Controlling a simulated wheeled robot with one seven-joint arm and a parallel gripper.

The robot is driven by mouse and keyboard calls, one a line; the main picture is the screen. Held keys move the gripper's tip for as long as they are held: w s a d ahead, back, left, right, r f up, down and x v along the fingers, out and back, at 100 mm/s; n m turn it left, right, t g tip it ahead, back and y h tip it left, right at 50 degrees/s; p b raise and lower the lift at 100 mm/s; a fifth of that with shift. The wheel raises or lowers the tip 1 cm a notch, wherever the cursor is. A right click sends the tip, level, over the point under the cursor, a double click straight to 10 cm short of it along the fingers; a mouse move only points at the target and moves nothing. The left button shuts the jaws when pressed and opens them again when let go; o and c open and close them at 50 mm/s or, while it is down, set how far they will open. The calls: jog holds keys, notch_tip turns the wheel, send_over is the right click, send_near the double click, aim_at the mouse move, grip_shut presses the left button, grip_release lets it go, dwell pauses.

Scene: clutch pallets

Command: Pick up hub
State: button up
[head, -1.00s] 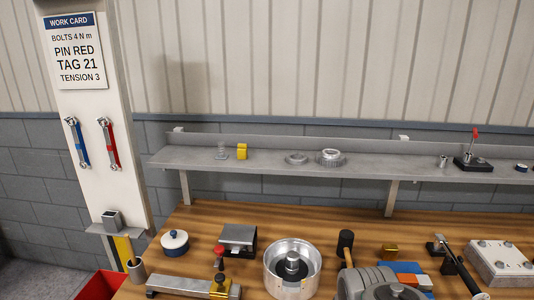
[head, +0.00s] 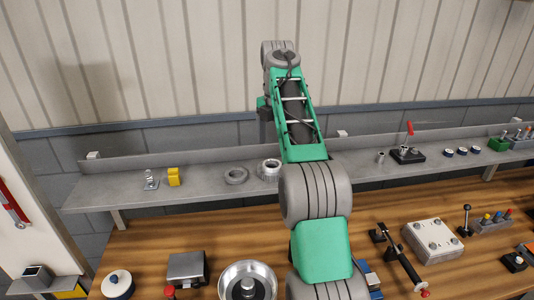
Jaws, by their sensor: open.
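A grey metal collared ring with a toothed-looking edge (head: 270,168), likely the hub, sits on the wall shelf just left of my arm, which partly covers its right side. A flatter grey ring (head: 235,175) lies left of it, apart from it. My arm rises through the middle of the head view, past the shelf, up to a grey wrist joint in front of the wall. My gripper's fingers are not visible; they are hidden behind the arm links or out of frame.
The shelf (head: 110,194) also holds a small metal part (head: 151,180), a yellow block (head: 173,176) and a black lever base (head: 407,155).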

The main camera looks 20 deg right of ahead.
aim_at(272, 163)
jog(key=f, duration=0.6)
jog(key=shift+w+a+f, duration=0.2)
jog(key=shift+a+f, duration=0.05)
jog(key=shift+a, duration=0.15)
jog(key=shift+f, duration=0.55)
jog(key=shift+c, duration=0.3)
jog(key=c, duration=1.8)
jog(key=shift+r, duration=0.1)
jog(key=shift+c, duration=0.6)
jog(key=shift+r, duration=0.1)
